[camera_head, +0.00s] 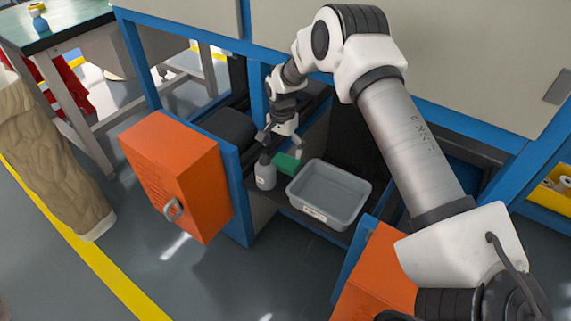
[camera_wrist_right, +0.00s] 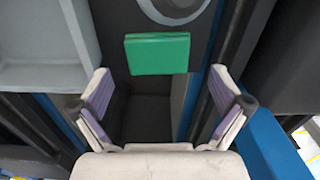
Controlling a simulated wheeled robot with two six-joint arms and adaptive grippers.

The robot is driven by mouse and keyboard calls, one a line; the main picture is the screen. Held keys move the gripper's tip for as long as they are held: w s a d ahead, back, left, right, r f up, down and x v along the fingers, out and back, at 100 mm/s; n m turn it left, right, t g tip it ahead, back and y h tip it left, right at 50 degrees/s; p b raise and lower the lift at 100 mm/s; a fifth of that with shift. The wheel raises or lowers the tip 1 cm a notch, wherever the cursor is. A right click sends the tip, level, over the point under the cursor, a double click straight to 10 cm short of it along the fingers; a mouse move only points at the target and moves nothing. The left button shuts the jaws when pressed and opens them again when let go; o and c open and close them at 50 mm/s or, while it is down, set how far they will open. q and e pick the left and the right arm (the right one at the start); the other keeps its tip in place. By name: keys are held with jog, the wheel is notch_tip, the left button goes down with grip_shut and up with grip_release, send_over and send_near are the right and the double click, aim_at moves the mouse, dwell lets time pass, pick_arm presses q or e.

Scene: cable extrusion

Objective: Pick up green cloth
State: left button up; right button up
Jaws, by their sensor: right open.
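My right gripper (camera_head: 280,141) reaches into the open cabinet just above the cloth. In the right wrist view its two fingers (camera_wrist_right: 160,108) are spread wide with nothing between them, and the cloth lies beyond the fingertips. My left gripper is not in view.
Blue cabinet frame posts (camera_head: 235,190) border the opening. Orange doors (camera_head: 180,175) stand open at both sides. A green-topped table (camera_head: 70,27) is at the back left.

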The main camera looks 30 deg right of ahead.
aim_at(283, 164)
notch_tip(283, 164, down, 2)
jog(key=shift+s+f+b, duration=0.1)
jog(key=shift+s+b, duration=0.05)
jog(key=shift+b, duration=0.2)
notch_tip(283, 164, down, 4)
jog(key=shift+f+b, duration=0.2)
jog(key=shift+b, duration=0.65)
jog(key=shift+r, duration=0.1)
jog(key=c, duration=0.7)
jog(key=shift+c, duration=0.2)
jog(key=shift+r, duration=0.15)
